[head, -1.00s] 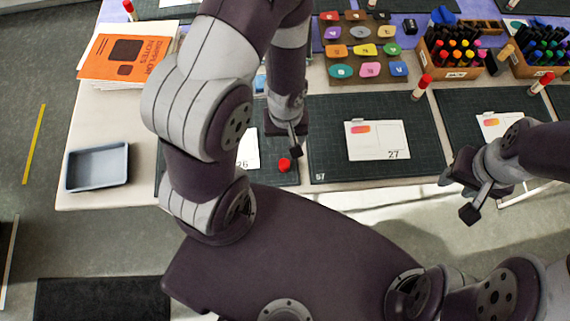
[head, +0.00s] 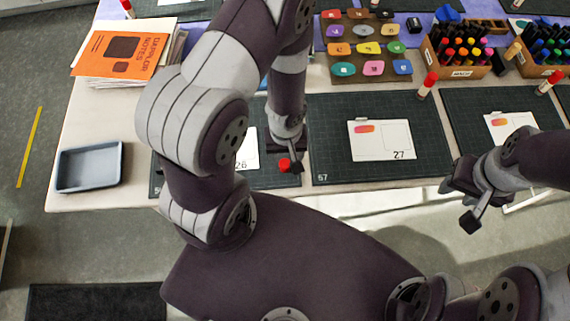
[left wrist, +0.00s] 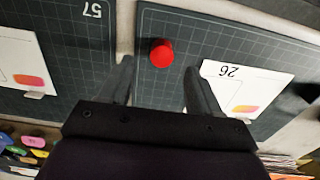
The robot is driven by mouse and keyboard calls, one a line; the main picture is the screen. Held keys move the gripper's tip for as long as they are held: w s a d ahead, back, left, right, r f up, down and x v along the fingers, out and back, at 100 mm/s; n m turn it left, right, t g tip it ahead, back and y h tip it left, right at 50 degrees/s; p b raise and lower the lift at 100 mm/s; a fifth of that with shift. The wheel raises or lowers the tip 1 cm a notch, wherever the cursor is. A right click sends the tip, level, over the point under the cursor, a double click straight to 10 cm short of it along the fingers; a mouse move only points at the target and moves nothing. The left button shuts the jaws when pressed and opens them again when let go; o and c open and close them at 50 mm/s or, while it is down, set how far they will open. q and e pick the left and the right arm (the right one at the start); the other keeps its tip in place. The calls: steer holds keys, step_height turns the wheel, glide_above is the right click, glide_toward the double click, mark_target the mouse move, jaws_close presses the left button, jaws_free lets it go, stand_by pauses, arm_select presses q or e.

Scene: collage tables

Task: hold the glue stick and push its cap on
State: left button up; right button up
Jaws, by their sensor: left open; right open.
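A small red cap (head: 284,165) rests on the dark mat with card 26. In the left wrist view the red cap (left wrist: 161,54) lies just ahead of my left fingertips, centred between them. My left gripper (head: 290,160) is open and empty, close over the cap and partly covering it in the head view. Its two fingers (left wrist: 160,78) are apart. My right gripper (head: 466,205) is open and empty, off the table's front edge at the right. Red-capped glue sticks (head: 428,85) (head: 548,83) stand by other mats. I cannot make out an uncapped glue stick; my left arm hides part of mat 26.
A grey tray (head: 90,187) sits at the table's front left, orange notes (head: 115,52) behind it. Mat 57 (head: 325,150) bears a card (head: 380,140). Marker boxes (head: 462,73) and a colour swatch board (head: 345,70) stand farther back. Table room between tray and mat is clear.

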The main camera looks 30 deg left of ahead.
mark_target(285, 162)
arm_select(q)
step_height(285, 162, down, 5)
steer(key=shift+a+f+b, duration=0.1)
steer(key=shift+a+b, duration=0.05)
steer(key=shift+b, duration=1)
steer(key=c, duration=1.1)
